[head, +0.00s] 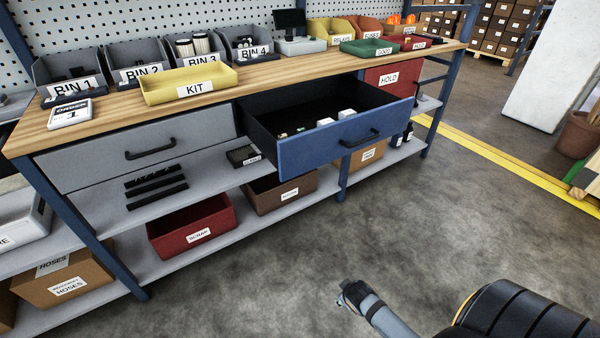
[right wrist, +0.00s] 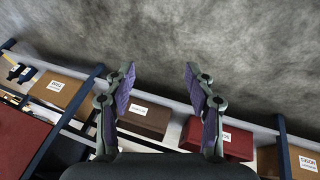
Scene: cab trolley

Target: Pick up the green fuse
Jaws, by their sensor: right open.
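The blue-fronted drawer (head: 330,144) of the workbench is pulled open. A small greenish piece (head: 283,135) lies at the left of its dark floor. It may be the green fuse, but it is too small to tell. Small white boxes (head: 346,114) lie farther right in the drawer. My right gripper (right wrist: 160,72) is open and empty in the right wrist view, its two purple-padded fingers apart, with floor and bench shelves behind them. It is well away from the drawer's contents. My left gripper is not in view.
A yellow KIT tray (head: 188,87) stands on the bench top (head: 120,105), with grey bins behind it. An orange FUSES bin (head: 372,29) and a green tray (head: 367,47) are at the back right. The drawer juts out over the lower shelf. Floor (head: 270,270) in front is clear.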

